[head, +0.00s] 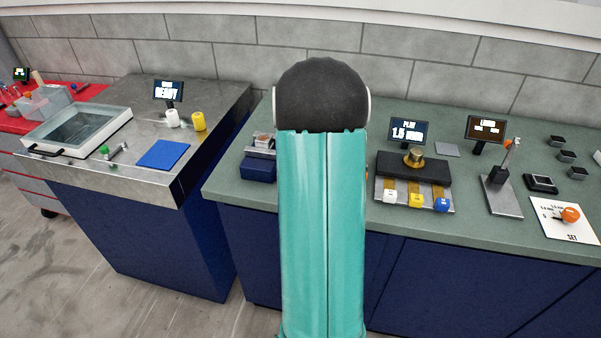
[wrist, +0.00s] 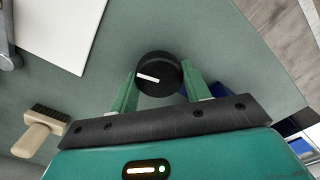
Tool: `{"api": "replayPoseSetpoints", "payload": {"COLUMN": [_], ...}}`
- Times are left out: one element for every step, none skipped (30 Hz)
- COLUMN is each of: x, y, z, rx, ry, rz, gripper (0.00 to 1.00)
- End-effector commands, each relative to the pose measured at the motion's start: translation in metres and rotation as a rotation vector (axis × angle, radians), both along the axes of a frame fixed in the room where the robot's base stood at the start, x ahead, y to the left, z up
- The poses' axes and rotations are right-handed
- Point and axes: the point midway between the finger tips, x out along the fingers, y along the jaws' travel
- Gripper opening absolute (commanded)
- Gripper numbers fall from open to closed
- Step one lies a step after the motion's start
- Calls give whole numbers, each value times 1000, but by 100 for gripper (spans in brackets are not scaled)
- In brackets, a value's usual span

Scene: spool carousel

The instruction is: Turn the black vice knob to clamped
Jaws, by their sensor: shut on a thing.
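The black vice knob (wrist: 165,66) shows in the wrist view as a round black disc with a white pointer line on its face. The line lies nearly level in the picture, tilted slightly. My gripper (wrist: 159,78) is shut on the knob, with one green finger on each side of it. In the head view my teal arm hides the knob and the gripper. A blue block with a grey metal top (head: 258,170), perhaps part of the vice, shows just left of my arm. I see no readable clamp labels.
A brush with a pale handle (wrist: 38,138) lies at lower left in the wrist view, and a white sheet (wrist: 62,30) lies at upper left. Right of my arm stand a screen (head: 408,131) and a rack with coloured knobs (head: 414,197) on the green worktop (head: 480,228).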

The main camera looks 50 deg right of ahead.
Motion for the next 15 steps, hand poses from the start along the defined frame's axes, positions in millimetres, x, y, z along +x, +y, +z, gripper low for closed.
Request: {"api": "replayPoseSetpoints", "payload": {"x": [1,1,1,1,1,0,0,0,0,0,0,0,0,0,0], "y": [0,0,0,0,0,0,-1,-1,-1,-1,-1,-1,-1,-1,-2], "z": [0,0,0,0,0,0,0,0,0,0,0,0,0,0,0], "rx": [-1,-1,-1,0,0,-1,-1,0,0,0,0,-1,-1,0,0], "ry": [0,0,0,-1,0,0,0,0,0,0,0,0,0,0,0], "rz": [-41,-69,-108,-136,-164,-202,-230,-260,-298,-326,-354,-392,-419,-449,-488], "gripper": [24,24,24,24,24,24,24,24,24,24,24,24,24,24,24]}}
